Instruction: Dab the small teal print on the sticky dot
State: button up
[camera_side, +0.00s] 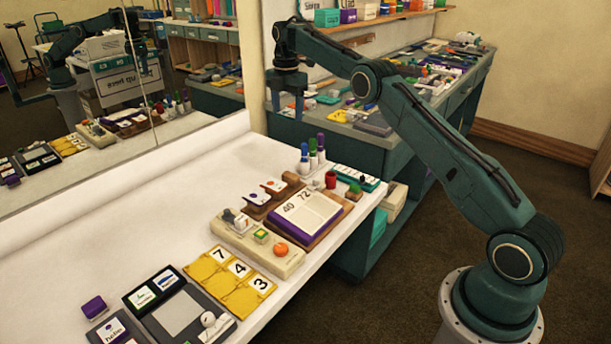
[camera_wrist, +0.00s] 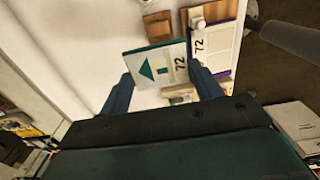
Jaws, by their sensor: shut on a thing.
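A small white print (camera_wrist: 158,63) with teal edges, a teal triangle and the number 72 shows between the fingers of my gripper (camera_wrist: 160,75) in the wrist view. My gripper is shut on it. In the side view my gripper (camera_side: 288,105) hangs in the air beyond the far end of the white table, pointing down. The print cannot be made out there. I cannot pick out the sticky dot for certain in either view.
The white table (camera_side: 120,228) holds a purple-edged board (camera_side: 305,215) marked 40 and 72, a beige holder (camera_side: 258,243), yellow number cards (camera_side: 228,274) and dark trays (camera_side: 180,315). Upright markers (camera_side: 312,150) stand at its far end. A mirror lines the left side. The table's middle left is clear.

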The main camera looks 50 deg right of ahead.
jog(key=shift+a+f, duration=0.15)
jog(key=shift+a, duration=0.25)
jog(key=a+f, duration=0.3)
jog(key=a, duration=0.5)
send_over(259, 235)
notch_tip(259, 235, down, 9)
jog(key=shift+w+f, duration=0.1)
jog(key=shift+f, duration=0.1)
jog(key=shift+f, duration=0.25)
jog(key=shift+f, duration=2.2)
jog(key=shift+f, duration=0.7)
dwell(0.9)
jog(key=shift+r, duration=0.1)
